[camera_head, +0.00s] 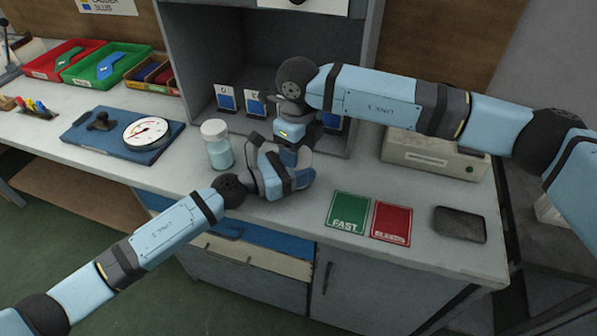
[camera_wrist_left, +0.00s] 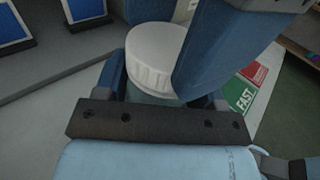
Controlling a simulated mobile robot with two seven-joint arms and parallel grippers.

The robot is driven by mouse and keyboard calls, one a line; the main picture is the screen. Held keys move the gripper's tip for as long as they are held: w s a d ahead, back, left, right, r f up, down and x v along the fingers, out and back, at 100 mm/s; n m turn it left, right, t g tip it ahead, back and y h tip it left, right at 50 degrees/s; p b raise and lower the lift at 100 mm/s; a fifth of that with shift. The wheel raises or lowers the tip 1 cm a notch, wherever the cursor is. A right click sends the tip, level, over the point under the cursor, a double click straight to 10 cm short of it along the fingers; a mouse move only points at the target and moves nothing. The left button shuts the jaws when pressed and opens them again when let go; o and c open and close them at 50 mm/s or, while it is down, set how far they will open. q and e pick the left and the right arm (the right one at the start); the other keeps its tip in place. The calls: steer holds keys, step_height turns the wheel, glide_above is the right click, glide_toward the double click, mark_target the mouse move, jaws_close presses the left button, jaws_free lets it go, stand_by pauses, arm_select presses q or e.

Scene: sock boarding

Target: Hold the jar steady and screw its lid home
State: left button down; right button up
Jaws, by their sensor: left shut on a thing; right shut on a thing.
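In the left wrist view a white ribbed lid (camera_wrist_left: 155,62) sits between my left fingers, on a jar whose pale body (camera_wrist_left: 152,98) is mostly hidden. My left gripper (camera_head: 298,172) is shut on this jar at the bench's front middle. My right gripper (camera_head: 290,152) reaches down from above and is shut on the lid; its blue finger (camera_wrist_left: 218,55) covers the lid's right side. In the head view both grippers hide the held jar and lid. I cannot tell how far down the lid sits. Another white-capped jar (camera_head: 218,146) stands upright to the left, apart from the grippers.
Framed cards (camera_head: 227,98) stand in the grey cubby behind. A blue mat (camera_head: 90,138) with a round dial (camera_head: 147,133) lies left. A green FAST card (camera_head: 348,212), red card (camera_head: 391,223) and dark pad (camera_head: 460,225) lie right. A beige box (camera_head: 435,155) stands behind them.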

steer(key=m, duration=0.4)
steer(key=shift+m, duration=0.3)
steer(key=m, duration=0.4)
steer(key=o, duration=1)
steer(key=shift+r, duration=2.3)
steer(key=shift+c, duration=0.3)
